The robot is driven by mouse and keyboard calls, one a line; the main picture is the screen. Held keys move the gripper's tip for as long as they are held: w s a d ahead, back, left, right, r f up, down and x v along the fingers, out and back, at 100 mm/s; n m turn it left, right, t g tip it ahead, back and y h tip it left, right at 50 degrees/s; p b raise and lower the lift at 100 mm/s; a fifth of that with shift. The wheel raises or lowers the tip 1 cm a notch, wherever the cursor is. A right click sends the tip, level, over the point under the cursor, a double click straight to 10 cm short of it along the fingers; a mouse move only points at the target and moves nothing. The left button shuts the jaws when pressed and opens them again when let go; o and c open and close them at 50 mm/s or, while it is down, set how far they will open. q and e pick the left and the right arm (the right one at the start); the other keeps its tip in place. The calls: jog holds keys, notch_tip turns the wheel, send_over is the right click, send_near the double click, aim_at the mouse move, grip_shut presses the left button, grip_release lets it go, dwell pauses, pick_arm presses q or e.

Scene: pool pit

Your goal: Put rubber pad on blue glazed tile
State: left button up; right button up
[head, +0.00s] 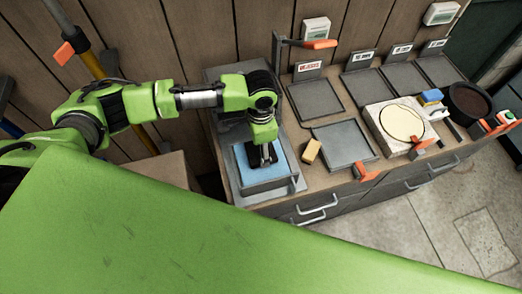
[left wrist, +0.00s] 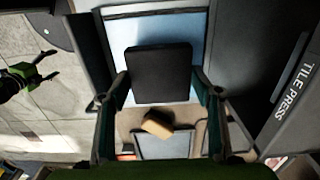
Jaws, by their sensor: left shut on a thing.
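The black square rubber pad (left wrist: 158,72) is between the two fingers of my left gripper (left wrist: 160,92) in the left wrist view. The gripper is shut on its sides. The light blue glazed tile (left wrist: 200,35) lies behind the pad in that view, partly hidden by it. In the head view my left gripper (head: 262,160) points down over the blue tile (head: 278,172), which sits in the grey press base (head: 245,198). I cannot tell whether the pad touches the tile. My right gripper (left wrist: 42,68) shows small at the left of the wrist view, fingers apart and empty.
A tan block (head: 311,151) lies on the bench just right of the press. Grey trays (head: 345,143) with labels stand farther right, beside a pale slab (head: 401,122) and a dark round pan (head: 468,101). A "TILE PRESS" label (left wrist: 292,82) shows in the wrist view.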

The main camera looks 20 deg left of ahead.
pick_arm(q)
notch_tip(320, 180, down, 3)
jog(key=shift+s+r, duration=0.1)
jog(key=shift+r, duration=0.1)
jog(key=shift+d, duration=0.1)
pick_arm(e)
jog(key=shift+s+r, duration=0.1)
jog(key=shift+d, duration=0.15)
pick_arm(q)
jog(key=o, duration=1.2)
jog(key=shift+f, duration=0.15)
pick_arm(e)
jog(key=shift+d, duration=0.2)
pick_arm(q)
jog(key=shift+o, duration=0.2)
notch_tip(320, 180, up, 12)
jog(key=b, duration=0.1)
jog(key=shift+r, duration=0.2)
pick_arm(e)
jog(key=shift+a+f, duration=0.15)
jog(key=shift+f, duration=0.45)
